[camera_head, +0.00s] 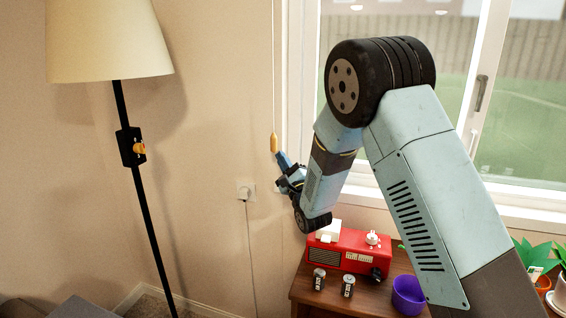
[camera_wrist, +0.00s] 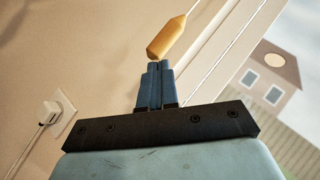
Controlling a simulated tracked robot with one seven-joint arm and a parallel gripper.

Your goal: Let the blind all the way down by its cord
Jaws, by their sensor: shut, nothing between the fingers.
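The blind's cord (camera_head: 273,75) hangs straight down the wall left of the window frame. An orange-yellow pull (camera_head: 274,143) is at its lower end. In the wrist view the pull (camera_wrist: 166,38) hangs tilted in the picture just beyond my fingertips, with the pale cord (camera_wrist: 191,8) rising from it. My gripper (camera_head: 278,156) is shut and empty, with its blue fingers together just below the pull. In the wrist view the fingertips (camera_wrist: 159,66) end close under the pull; I cannot tell whether they touch it. The blind itself is not visible in either view.
A floor lamp (camera_head: 132,150) stands left. The window (camera_head: 520,110) is behind my arm.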

